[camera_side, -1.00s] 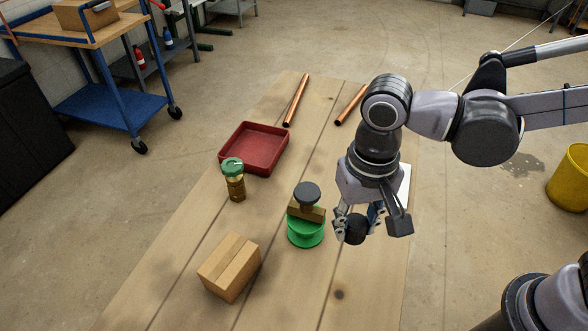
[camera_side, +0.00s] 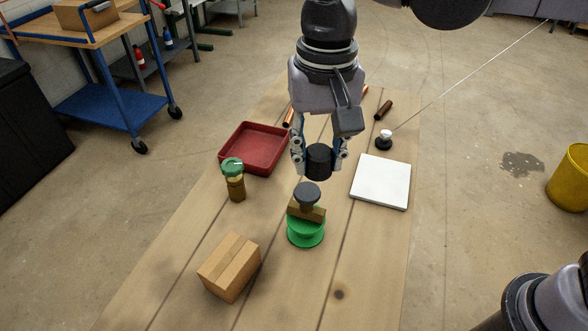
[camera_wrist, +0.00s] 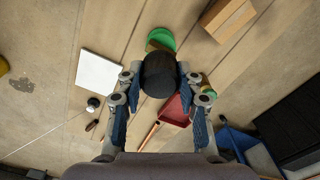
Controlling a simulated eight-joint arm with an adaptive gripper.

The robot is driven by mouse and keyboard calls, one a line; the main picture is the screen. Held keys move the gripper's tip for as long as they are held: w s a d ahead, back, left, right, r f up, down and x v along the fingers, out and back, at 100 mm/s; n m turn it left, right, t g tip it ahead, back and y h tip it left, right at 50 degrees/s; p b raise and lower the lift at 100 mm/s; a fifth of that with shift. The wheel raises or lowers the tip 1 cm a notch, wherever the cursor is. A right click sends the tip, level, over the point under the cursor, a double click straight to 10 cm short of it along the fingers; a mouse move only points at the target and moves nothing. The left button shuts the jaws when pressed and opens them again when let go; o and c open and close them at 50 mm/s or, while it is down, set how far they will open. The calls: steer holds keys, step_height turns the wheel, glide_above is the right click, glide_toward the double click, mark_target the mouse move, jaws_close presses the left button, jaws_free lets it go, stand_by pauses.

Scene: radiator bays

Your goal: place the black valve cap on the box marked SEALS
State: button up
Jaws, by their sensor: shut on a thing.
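My gripper (camera_side: 319,164) is shut on the black valve cap (camera_side: 319,157), a short dark cylinder. It holds the cap above the table, behind the green spool-like piece in the side view. In the wrist view the cap (camera_wrist: 159,75) sits between the two fingers. A brown cardboard box (camera_side: 229,268) rests on the table at the front left, apart from the gripper. It also shows at the top right of the wrist view (camera_wrist: 228,17). I can read no SEALS marking on it.
The green piece (camera_side: 305,235) carries a brown block and a dark knob (camera_side: 306,194). A brass valve with a green top (camera_side: 233,178), a red tray (camera_side: 255,148), a white plate (camera_side: 381,181), a black-and-white knob (camera_side: 384,140) and copper pipes stand around. The table's front right is clear.

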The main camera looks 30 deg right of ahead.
steer(key=w+a+m, duration=0.1)
steer(key=w+a, duration=0.4)
steer(key=w, duration=0.1)
glide_above(228, 258)
step_height(228, 258, down, 13)
steer(key=shift+r, duration=0.1)
steer(key=shift+f, duration=2.1)
steer(key=o, duration=0.8)
steer(key=shift+f, duration=0.1)
